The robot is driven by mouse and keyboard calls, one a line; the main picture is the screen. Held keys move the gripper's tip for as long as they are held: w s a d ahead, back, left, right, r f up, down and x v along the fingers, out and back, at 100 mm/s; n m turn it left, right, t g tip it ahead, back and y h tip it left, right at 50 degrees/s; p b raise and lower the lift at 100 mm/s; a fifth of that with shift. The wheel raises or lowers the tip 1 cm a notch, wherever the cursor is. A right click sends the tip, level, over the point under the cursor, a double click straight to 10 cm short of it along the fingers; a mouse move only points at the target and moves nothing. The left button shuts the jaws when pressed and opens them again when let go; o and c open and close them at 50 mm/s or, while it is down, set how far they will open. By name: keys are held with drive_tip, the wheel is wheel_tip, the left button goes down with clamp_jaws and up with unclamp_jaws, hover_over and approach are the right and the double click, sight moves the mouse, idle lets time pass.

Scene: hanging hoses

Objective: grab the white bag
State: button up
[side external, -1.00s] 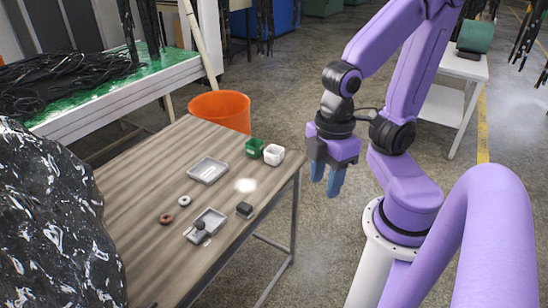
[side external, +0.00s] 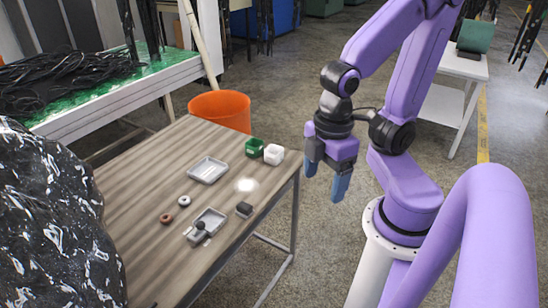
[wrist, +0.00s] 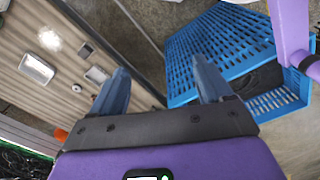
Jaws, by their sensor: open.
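I cannot make out a clear white bag. A small white block-like thing (side external: 273,155) sits at the table's right corner, beside a green box; whether it is the bag is unclear. A bright white patch (side external: 246,185) on the tabletop may be only light; it also shows in the wrist view (wrist: 50,40). My gripper (side external: 325,182) hangs in the air to the right of the table, fingers down and apart, with nothing between them. In the wrist view, the two blue fingers (wrist: 160,72) are spread, with the table's edge and floor beyond.
The wooden table (side external: 140,190) holds two grey trays (side external: 208,169), rings and a small dark block (side external: 244,209). An orange bucket (side external: 220,108) stands behind it. A blue crate (wrist: 220,45) is at the right in the wrist view. A large dark, shiny mass (side external: 50,220) fills the left.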

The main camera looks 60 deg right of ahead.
drive_tip(key=w+d+f+n+h, duration=0.1)
drive_tip(key=w+d+f+h, duration=0.15)
drive_tip(key=w, duration=0.55)
drive_tip(key=w+d+f+h, duration=0.1)
drive_tip(key=w+f+h, duration=0.2)
drive_tip(key=w, duration=0.5)
drive_tip(key=w+d+f+n+h, duration=0.1)
drive_tip(key=w+d+f+h, duration=0.15)
drive_tip(key=w, duration=0.45)
drive_tip(key=n+h, duration=0.3)
drive_tip(key=h, duration=0.3)
approach(278, 150)
drive_tip(key=shift+x, duration=4.05)
drive_tip(key=shift+c, duration=0.4)
drive_tip(key=c, duration=0.6)
